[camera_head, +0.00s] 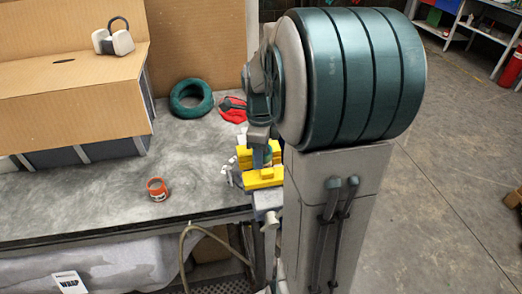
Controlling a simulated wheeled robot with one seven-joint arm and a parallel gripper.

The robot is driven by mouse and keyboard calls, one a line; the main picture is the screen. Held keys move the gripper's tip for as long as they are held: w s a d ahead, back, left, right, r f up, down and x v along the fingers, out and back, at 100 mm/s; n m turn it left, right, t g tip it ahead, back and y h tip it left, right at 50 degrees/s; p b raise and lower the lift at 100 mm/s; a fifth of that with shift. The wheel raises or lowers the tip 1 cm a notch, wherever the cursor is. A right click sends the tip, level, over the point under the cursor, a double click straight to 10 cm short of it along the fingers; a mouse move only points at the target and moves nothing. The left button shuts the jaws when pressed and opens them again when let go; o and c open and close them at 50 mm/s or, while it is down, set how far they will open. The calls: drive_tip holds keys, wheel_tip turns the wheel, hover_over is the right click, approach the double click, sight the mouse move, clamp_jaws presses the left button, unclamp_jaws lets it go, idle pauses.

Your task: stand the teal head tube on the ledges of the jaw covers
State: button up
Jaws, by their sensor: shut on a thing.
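The yellow jaw covers (263,178) sit on a vise at the right end of the bench, with a gap between them. My gripper (259,140) points down just above the covers, partly hidden by my own arm. It is shut on the teal head tube (262,157), a small part of which shows between the covers. The ledges are hidden, so I cannot tell whether the tube touches them.
A teal ring (191,98) and a red item (233,109) lie behind the vise. A small red tin (157,189) stands on the grey bench (100,205). The bench between the tin and box is clear.

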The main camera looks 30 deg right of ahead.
drive_tip(key=o, duration=1.2)
drive_tip(key=shift+w+r, duration=0.1)
drive_tip(key=shift+r, duration=0.4)
wheel_tip(320, 180, up, 13)
drive_tip(key=shift+f+b, duration=0.1)
drive_tip(key=shift+b, duration=0.25)
drive_tip(key=shift+a, duration=0.1)
drive_tip(key=s+a+f+n+t, duration=0.1)
drive_tip(key=s+a+f+n, duration=0.2)
drive_tip(key=n, duration=0.5)
drive_tip(key=s+a+f+n+t, duration=0.1)
drive_tip(key=s+a+f+n, duration=0.3)
drive_tip(key=n, duration=0.5)
drive_tip(key=s+a+f+n+t, duration=0.1)
drive_tip(key=s+a+f+n, duration=0.2)
drive_tip(key=s+n, duration=0.3)
drive_tip(key=shift+s+a+f+n, duration=0.1)
drive_tip(key=shift+a+n, duration=0.3)
drive_tip(key=shift+n, duration=0.4)
drive_tip(key=shift+a+f+n, duration=0.1)
drive_tip(key=shift+a+n, duration=0.3)
drive_tip(key=shift+n, duration=0.4)
